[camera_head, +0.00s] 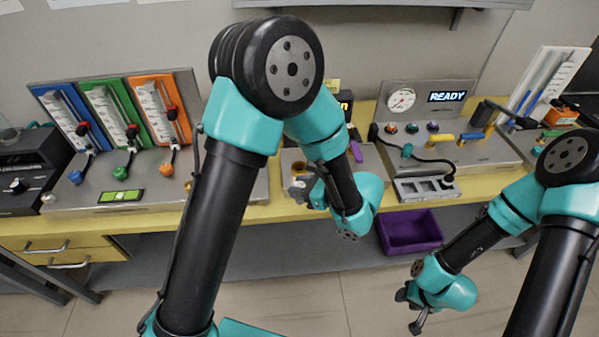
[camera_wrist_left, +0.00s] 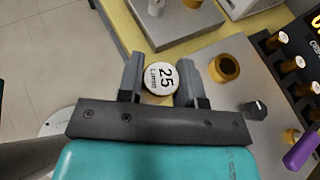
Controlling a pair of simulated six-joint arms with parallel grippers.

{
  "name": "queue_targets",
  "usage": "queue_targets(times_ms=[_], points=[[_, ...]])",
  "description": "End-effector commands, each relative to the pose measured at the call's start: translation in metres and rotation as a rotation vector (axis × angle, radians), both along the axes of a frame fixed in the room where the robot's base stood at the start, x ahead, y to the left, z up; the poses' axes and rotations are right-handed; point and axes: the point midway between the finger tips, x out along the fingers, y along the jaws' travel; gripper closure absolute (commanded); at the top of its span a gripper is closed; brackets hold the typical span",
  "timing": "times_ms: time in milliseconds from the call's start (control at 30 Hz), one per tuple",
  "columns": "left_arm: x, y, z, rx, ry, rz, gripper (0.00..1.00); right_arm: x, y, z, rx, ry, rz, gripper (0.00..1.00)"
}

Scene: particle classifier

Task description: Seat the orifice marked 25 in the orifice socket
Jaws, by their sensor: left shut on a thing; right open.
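In the left wrist view the orifice marked 25 (camera_wrist_left: 161,77) has a round white top, with its number facing the camera. My left gripper (camera_wrist_left: 160,80) is shut on it, one finger on each side. A brass ring with an opening (camera_wrist_left: 224,68), which looks like the orifice socket, stands on a grey metal plate just right of the gripper, apart from the held orifice. In the head view my left gripper (camera_head: 308,192) is low over the bench's front middle, and the orifice is hidden there. My right gripper (camera_head: 413,308) is open and empty, below the bench front at right.
A dark rack (camera_wrist_left: 270,45) holds several white-topped brass pieces. A black knob (camera_wrist_left: 256,109) and purple handle (camera_wrist_left: 303,147) stand near the socket. The head view shows flow meters (camera_head: 122,112) at left, a gauge panel (camera_head: 425,102) at right, and a purple bin (camera_head: 410,232) below.

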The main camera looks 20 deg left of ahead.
Motion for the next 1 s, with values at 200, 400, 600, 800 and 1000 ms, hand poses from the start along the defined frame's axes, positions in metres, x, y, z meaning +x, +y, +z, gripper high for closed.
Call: queue_targets(times_ms=[200, 400, 600, 800, 1000], points=[[-0.003, -0.002, 0.0, 0.001, -0.001, -0.005, 0.94, 0.0, 0.0, 0.0, 0.0, 0.0, 0.0, 0.57], [-0.001, -0.002, 0.0, 0.001, -0.001, -0.004, 0.94, 0.0, 0.0, 0.0, 0.0, 0.0, 0.0, 0.57], [0.021, 0.005, -0.003, 0.0, -0.002, 0.0, 0.94, 0.0, 0.0, 0.0, 0.0, 0.0, 0.0, 0.57], [0.06, 0.017, -0.007, 0.001, -0.002, 0.0, 0.94, 0.0, 0.0, 0.0, 0.0, 0.0, 0.0, 0.57], [0.1, 0.029, -0.011, 0.0, -0.003, -0.001, 0.94, 0.0, 0.0, 0.0, 0.0, 0.0, 0.0, 0.57]])
